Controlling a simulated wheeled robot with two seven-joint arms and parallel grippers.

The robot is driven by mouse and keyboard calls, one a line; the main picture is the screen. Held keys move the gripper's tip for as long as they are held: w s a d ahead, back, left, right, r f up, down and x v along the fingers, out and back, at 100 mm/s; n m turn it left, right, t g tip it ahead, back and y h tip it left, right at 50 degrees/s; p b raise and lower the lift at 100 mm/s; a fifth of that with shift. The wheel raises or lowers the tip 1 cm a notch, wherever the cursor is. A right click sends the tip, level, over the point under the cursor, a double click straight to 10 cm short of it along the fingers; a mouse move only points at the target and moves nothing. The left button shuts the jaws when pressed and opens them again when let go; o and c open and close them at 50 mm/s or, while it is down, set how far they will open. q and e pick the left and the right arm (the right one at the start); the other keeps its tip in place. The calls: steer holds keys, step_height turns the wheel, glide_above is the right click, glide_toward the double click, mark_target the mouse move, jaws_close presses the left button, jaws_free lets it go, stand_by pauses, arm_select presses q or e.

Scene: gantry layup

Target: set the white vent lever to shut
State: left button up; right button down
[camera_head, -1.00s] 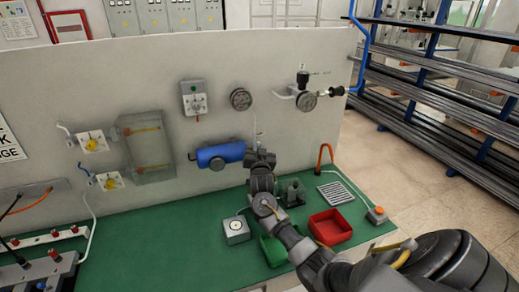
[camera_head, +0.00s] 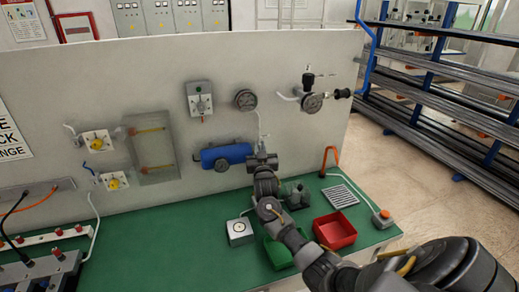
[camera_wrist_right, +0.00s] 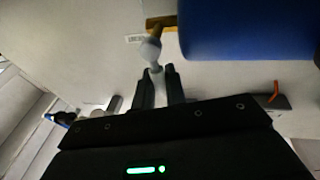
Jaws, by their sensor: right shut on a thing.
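The white vent lever (camera_wrist_right: 150,50) shows in the right wrist view as a pale rounded piece beside a brass fitting (camera_wrist_right: 160,22) at the end of the blue tank (camera_wrist_right: 250,30). My right gripper (camera_wrist_right: 159,72) has its two dark fingers close together around the lever's lower end and is shut on it. In the head view the blue tank (camera_head: 226,155) is mounted on the grey wall panel, and my right gripper (camera_head: 262,160) is at its right end. There the gripper hides most of the lever. My left gripper is in neither current view.
The green bench (camera_head: 160,235) below holds a red bin (camera_head: 335,231), a green bin (camera_head: 278,254), a dial box (camera_head: 240,231) and an orange hook (camera_head: 328,160). Gauges and yellow-knobbed valves (camera_head: 97,143) are on the wall panel (camera_head: 60,85). A pipe rack (camera_head: 440,85) stands at the right.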

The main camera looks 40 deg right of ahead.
steer(key=c, duration=1.5)
jaws_free()
steer(key=shift+w, duration=0.1)
steer(key=b+v, duration=0.3)
steer(key=v, duration=0.8)
